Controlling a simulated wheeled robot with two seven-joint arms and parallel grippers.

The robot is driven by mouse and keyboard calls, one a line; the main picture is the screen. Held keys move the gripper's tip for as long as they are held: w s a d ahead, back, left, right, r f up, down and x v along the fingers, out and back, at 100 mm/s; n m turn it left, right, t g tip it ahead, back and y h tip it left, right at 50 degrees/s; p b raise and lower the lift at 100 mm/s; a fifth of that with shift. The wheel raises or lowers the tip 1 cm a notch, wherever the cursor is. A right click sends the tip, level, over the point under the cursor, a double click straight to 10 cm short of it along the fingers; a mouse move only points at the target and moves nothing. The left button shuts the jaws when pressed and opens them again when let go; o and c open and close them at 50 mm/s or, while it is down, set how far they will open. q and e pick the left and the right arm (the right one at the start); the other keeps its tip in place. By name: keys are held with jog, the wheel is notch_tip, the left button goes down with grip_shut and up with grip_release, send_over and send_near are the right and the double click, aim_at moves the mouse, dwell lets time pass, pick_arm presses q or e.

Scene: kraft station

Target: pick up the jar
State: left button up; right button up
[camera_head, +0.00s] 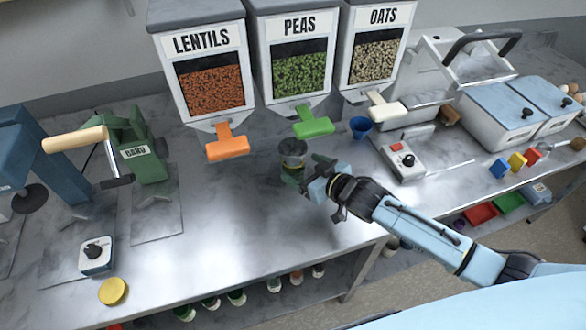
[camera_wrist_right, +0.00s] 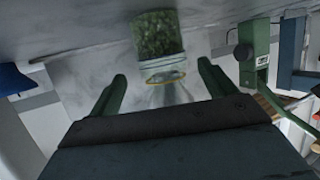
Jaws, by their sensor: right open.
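The jar (camera_head: 292,148) is clear glass with green contents and stands on the metal counter below the peas dispenser. In the right wrist view the jar (camera_wrist_right: 158,38) shows ahead, with a thin yellow ring at its clear end. My right gripper (camera_head: 306,178) is at the near side of the jar and hides part of it in the head view. In the wrist view its two green fingers (camera_wrist_right: 163,82) are apart, with the jar beyond and between their tips. Nothing is held. My left gripper is out of view.
Dispensers of lentils (camera_head: 212,90), peas (camera_head: 299,76) and oats (camera_head: 375,60) stand behind, their handles overhanging the counter. A blue cup (camera_head: 360,127) and a control box (camera_head: 402,157) are to the right. A yellow lid (camera_head: 113,291) lies front left. The counter left of the jar is clear.

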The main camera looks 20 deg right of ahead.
aim_at(300, 168)
jog(key=x, duration=0.4)
jog(key=shift+w+a+f, duration=0.2)
jog(key=shift+a+f, duration=0.1)
jog(key=shift+a, duration=0.05)
jog(key=c, duration=1.2)
jog(key=shift+r, duration=0.1)
jog(key=shift+c, duration=0.7)
